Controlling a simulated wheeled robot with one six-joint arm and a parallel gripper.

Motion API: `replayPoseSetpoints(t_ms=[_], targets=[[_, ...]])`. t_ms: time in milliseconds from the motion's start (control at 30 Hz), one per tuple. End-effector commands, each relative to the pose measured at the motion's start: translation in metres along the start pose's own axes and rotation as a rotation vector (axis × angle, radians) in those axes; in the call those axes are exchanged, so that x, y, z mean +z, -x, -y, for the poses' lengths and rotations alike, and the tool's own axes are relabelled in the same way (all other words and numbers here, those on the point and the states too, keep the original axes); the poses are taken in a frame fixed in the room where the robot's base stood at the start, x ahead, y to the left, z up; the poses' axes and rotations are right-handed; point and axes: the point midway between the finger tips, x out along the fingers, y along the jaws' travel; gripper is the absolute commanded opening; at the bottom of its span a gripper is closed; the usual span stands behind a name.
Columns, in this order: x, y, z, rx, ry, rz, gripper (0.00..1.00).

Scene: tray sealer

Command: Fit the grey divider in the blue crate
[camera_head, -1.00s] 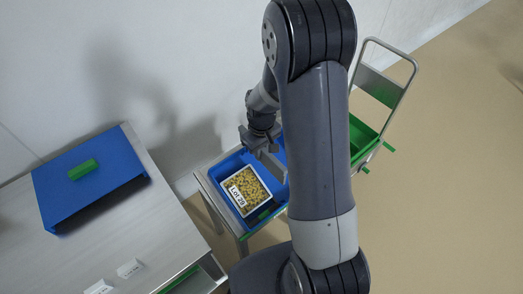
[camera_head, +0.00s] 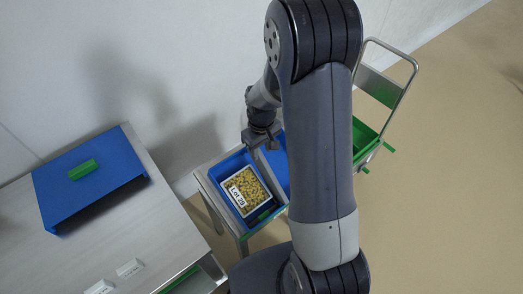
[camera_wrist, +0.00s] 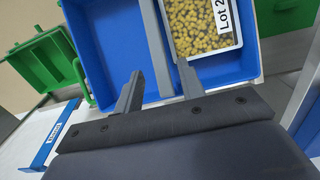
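The blue crate (camera_head: 233,162) stands on a small stand in the middle of the head view; its blue floor also shows in the wrist view (camera_wrist: 103,45). The grey divider (camera_wrist: 152,40) runs across the crate beside a tray of yellow pieces labelled "Lot 29" (camera_head: 246,190), with an empty blue space on its other side. It also shows in the head view (camera_head: 268,172). My gripper (camera_wrist: 160,67) is open over the divider's near end, one finger on each side with gaps. Whether the divider's lower edge is fully seated is hidden.
A green bin on a wheeled cart (camera_head: 362,134) stands right of the crate. A blue cover with a green handle (camera_head: 84,170) rests on the table at left, with white labels (camera_head: 130,267) at its front. A white wall stands close behind the crate.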

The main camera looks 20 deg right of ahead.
Motion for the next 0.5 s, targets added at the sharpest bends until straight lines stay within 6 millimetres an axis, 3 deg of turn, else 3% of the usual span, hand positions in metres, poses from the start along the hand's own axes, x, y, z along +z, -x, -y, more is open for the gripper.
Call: replayPoseSetpoints(t_ms=[300,500], targets=[[-0.001,0.069,0.000,0.002,0.000,-0.004,0.38],[0.000,0.099,0.000,0.001,0.000,-0.002,0.38]])
